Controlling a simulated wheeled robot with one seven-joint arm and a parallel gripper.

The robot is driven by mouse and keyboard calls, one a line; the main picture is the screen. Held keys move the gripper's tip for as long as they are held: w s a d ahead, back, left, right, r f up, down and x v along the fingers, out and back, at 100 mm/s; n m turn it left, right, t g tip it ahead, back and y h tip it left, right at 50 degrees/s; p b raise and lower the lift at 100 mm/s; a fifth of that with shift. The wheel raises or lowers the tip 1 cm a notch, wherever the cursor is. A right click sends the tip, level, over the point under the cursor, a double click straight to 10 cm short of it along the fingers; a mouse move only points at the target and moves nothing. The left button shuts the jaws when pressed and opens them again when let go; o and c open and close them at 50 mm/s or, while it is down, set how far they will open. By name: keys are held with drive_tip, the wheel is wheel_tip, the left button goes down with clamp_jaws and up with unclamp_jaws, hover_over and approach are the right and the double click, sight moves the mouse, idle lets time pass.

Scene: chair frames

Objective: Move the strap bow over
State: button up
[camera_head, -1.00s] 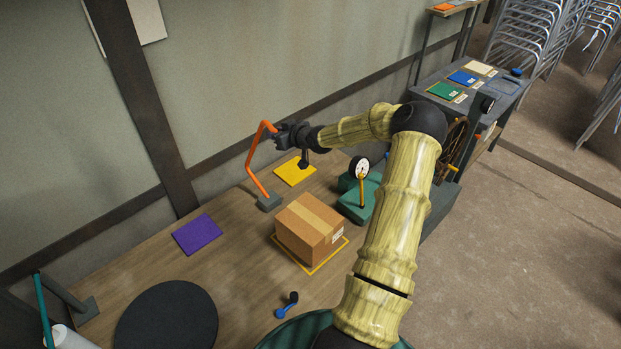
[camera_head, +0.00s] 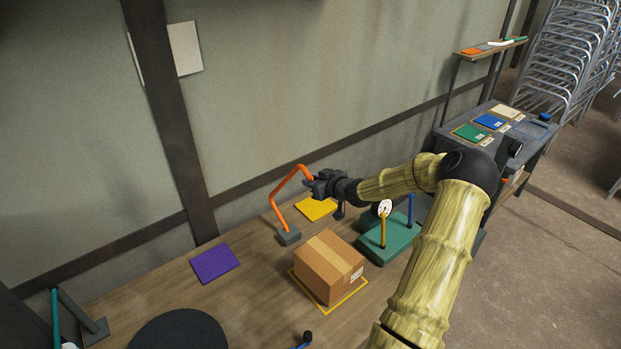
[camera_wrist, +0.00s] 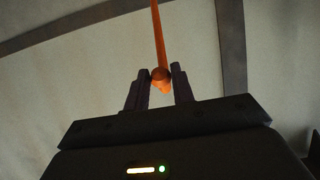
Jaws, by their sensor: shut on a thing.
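The strap bow is an orange bent bar (camera_head: 280,188) that rises from a small dark grey foot (camera_head: 289,236) on the wooden table, near the wall. It leans over to the right at its top. My gripper (camera_head: 312,181) is shut on the bow's upper end, above the table. In the wrist view the orange bow (camera_wrist: 158,35) runs up from between the two dark fingers of my gripper (camera_wrist: 160,78). A cardboard box (camera_head: 328,266) with a tan tape strip sits on a yellow-outlined square in front of the bow, apart from it.
A purple mat (camera_head: 215,263) lies left of the bow's foot and a yellow mat (camera_head: 316,207) behind the box. A green scale-like device with a dial (camera_head: 385,208) stands right of the box. A black disc (camera_head: 180,332) lies at the front left.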

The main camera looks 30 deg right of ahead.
drive_tip(key=shift+s+d+f, duration=0.15)
drive_tip(key=shift+s+f, duration=0.2)
drive_tip(key=shift+s, duration=0.5)
drive_tip(key=shift+s+d+f, duration=0.1)
drive_tip(key=shift+s+f, duration=0.2)
drive_tip(key=shift+s, duration=0.55)
drive_tip(key=shift+s+d+f, duration=0.15)
drive_tip(key=shift+s+f, duration=0.2)
drive_tip(key=shift+s, duration=0.5)
drive_tip(key=s+d+f+b, duration=0.1)
drive_tip(key=s+f+b, duration=0.2)
drive_tip(key=s+f, duration=0.4)
drive_tip(key=shift+s+d, duration=0.2)
drive_tip(key=shift+s, duration=1.15)
drive_tip(key=shift+f, duration=0.1)
drive_tip(key=s+f+b, duration=0.6)
drive_tip(key=s+f, duration=0.1)
drive_tip(key=f, duration=0.2)
drive_tip(key=shift+d+f, duration=0.35)
drive_tip(key=shift+d, duration=0.1)
drive_tip(key=shift+s, duration=0.1)
drive_tip(key=shift+s+d+f+b, duration=0.1)
drive_tip(key=shift+s+f+b, duration=0.65)
drive_tip(key=shift+f, duration=0.6)
drive_tip(key=shift+s+d+f+b, duration=0.1)
drive_tip(key=shift+s+f+b, duration=0.3)
drive_tip(key=shift+f+b, duration=0.85)
drive_tip(key=shift+s+f+b, duration=0.6)
drive_tip(key=shift+f+b, duration=0.1)
drive_tip(key=shift+f, duration=0.8)
